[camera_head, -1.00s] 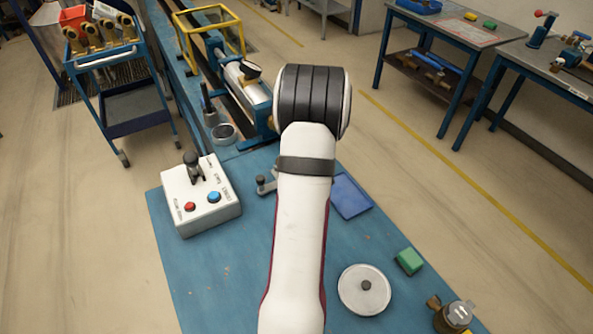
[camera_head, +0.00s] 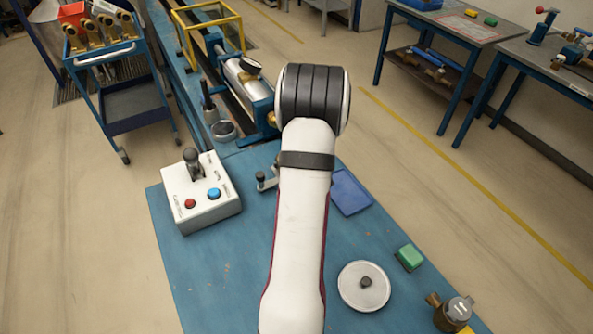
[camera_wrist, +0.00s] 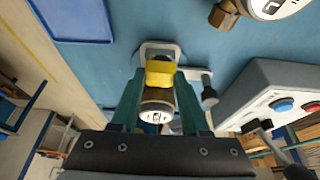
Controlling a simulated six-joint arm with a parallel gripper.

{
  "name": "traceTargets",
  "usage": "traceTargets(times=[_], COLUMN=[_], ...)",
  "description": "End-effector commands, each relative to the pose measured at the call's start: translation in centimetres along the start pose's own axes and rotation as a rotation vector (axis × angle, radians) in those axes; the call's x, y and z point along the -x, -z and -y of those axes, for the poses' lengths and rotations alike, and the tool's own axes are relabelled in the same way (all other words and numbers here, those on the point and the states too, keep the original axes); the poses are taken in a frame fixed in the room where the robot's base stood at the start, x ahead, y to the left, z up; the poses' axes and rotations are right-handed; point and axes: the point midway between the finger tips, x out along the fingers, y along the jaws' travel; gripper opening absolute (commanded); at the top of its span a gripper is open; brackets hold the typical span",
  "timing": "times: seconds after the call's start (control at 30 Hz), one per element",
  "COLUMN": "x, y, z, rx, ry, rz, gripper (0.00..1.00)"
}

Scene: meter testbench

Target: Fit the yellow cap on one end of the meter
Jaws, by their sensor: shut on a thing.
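My gripper (camera_wrist: 160,78) has two green fingers and is shut on the yellow cap (camera_wrist: 160,73) at its tips in the wrist view. A round white-faced, brass-rimmed part (camera_wrist: 157,112), apparently a meter, shows between the fingers below the cap; I cannot tell whether it touches the cap. A grey clamp (camera_wrist: 160,50) with a side handle (camera_wrist: 208,92) lies just behind the cap. Another brass meter with a white face (camera_wrist: 272,8) is cut off at the top right. In the head view my arm hides the gripper and cap.
A control box (camera_head: 200,192) with red and blue buttons stands left on the blue table (camera_head: 225,270). A blue tray (camera_head: 350,192), green block (camera_head: 409,257), silver disc (camera_head: 364,286) and brass fitting (camera_head: 453,312) lie to the right. The table's front left is clear.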

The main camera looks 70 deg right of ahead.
Motion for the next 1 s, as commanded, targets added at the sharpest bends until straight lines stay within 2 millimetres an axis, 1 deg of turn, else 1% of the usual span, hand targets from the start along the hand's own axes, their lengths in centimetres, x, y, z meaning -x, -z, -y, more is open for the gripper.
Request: traceTargets(times=[0.4,0.43,0.6,0.8,0.83,0.9,1.0], x=[-0.27,-0.27,-0.28,-0.27,-0.27,-0.27,-0.28], y=[-0.11,-0.11,-0.11,-0.11,-0.11,-0.11,-0.11], z=[-0.01,-0.01,-0.01,-0.01,-0.01,-0.01,-0.01], rx=[-0.001,-0.001,-0.001,-0.001,-0.001,-0.001,-0.001], ry=[-0.001,-0.001,0.0,0.0,0.0,0.0,0.0], rz=[0.0,0.0,0.0,0.0,0.0,0.0,0.0], gripper=[0.0,0.51,0.8,0.8,0.84,0.95,0.95])
